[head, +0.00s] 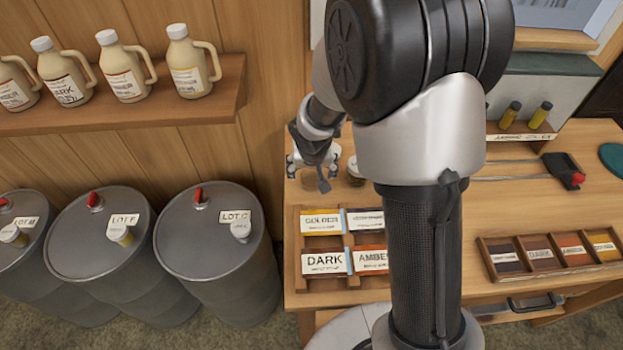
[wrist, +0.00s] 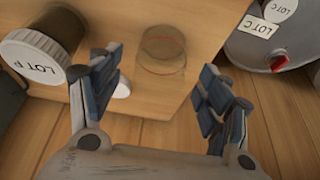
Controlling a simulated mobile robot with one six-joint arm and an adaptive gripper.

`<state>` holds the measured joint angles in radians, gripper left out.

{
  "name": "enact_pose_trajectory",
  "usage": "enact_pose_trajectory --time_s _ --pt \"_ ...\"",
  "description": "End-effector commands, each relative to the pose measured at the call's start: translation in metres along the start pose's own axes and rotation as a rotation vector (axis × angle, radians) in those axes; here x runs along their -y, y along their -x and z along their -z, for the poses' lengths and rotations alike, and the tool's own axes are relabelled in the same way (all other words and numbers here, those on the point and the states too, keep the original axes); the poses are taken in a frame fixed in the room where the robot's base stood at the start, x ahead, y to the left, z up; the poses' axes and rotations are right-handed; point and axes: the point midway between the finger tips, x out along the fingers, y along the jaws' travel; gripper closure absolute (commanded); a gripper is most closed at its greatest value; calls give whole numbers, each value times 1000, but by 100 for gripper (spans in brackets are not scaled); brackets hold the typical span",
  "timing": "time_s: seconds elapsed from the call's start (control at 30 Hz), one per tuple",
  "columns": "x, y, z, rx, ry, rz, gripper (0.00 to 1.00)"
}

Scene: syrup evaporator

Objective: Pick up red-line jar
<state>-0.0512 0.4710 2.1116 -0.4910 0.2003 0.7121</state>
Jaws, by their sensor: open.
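The red-line jar (wrist: 162,50) is a see-through glass jar with a thin red line, seen from above in the wrist view on the wooden table. My gripper (wrist: 158,84) is open, its blue-grey finger pads apart. The jar shows ahead of the gap between the fingertips, and I see no contact. In the head view my gripper (head: 314,166) is over the table's far left part, and it mostly hides what stands under it.
A small jar (head: 355,168) stands right of my gripper. A labelled sorting tray (head: 343,286) lies nearer on the table (head: 470,220). Grey barrels (head: 222,230) stand left of it. Jugs (head: 188,65) line a wall shelf. A small white object (wrist: 122,88) lies by the left finger.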

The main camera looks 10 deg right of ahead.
Motion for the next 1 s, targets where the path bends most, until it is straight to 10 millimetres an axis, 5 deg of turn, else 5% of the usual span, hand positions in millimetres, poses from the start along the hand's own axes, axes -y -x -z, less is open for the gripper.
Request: enact_pose_trajectory --time_s 0.13,0.4,1.0 --pt "0 -25 -2 2 0 1 29" --pt "0 -26 0 -1 0 1 31" --pt "0 -26 -1 0 0 1 70"
